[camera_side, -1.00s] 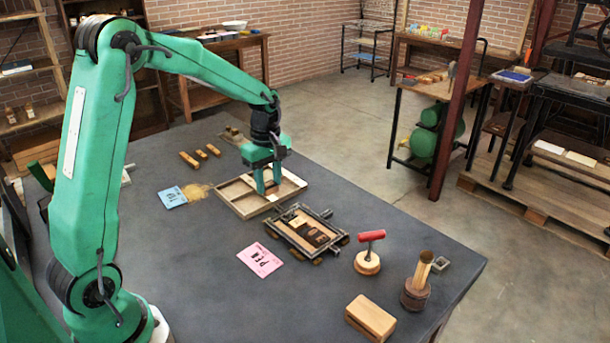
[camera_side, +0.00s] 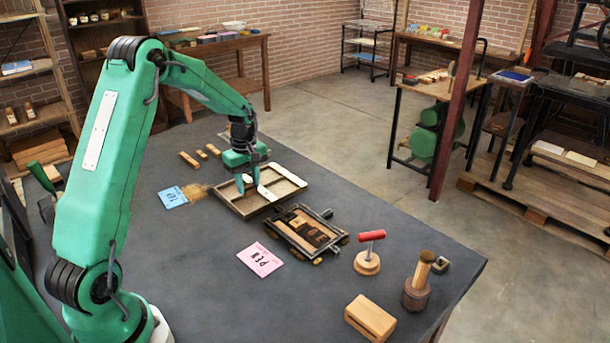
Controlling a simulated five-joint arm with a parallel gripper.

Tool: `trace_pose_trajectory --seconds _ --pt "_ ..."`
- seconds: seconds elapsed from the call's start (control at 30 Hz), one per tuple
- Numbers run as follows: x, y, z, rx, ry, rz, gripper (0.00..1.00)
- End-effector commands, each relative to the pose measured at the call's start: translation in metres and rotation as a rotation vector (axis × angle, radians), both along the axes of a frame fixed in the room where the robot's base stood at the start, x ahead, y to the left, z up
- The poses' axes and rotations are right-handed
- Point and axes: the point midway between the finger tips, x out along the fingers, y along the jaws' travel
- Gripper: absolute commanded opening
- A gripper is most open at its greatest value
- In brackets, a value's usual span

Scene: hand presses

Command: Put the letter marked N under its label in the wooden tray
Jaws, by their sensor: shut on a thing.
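The wooden tray (camera_side: 237,208) is a shallow light-wood box near the middle of the table. White label strips show in it, one near its middle (camera_side: 268,194) and one towards its right end (camera_side: 290,176). My gripper (camera_side: 248,186) is over the left part of the tray, pointing down, its fingers shut on a small piece. I take that piece to be a letter, but its mark is too small to read. A dark metal frame (camera_side: 327,251) with wooden pieces and dark letter blocks lies just in front of the tray.
A pink card (camera_side: 260,260) with letters and a blue card (camera_side: 172,197) lie on the table. Small wooden bars (camera_side: 190,160) lie behind left. The front left is clear.

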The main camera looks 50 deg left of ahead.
Motion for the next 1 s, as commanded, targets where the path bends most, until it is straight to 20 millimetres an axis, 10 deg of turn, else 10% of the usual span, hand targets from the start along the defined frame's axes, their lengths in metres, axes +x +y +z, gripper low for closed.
trace_pose_trajectory --seconds 0.97,1.0 --pt "0.000 -0.001 -0.043 0.000 0.000 0.000 0.14" --pt "0.000 0.000 -0.043 0.000 0.000 0.000 0.41"
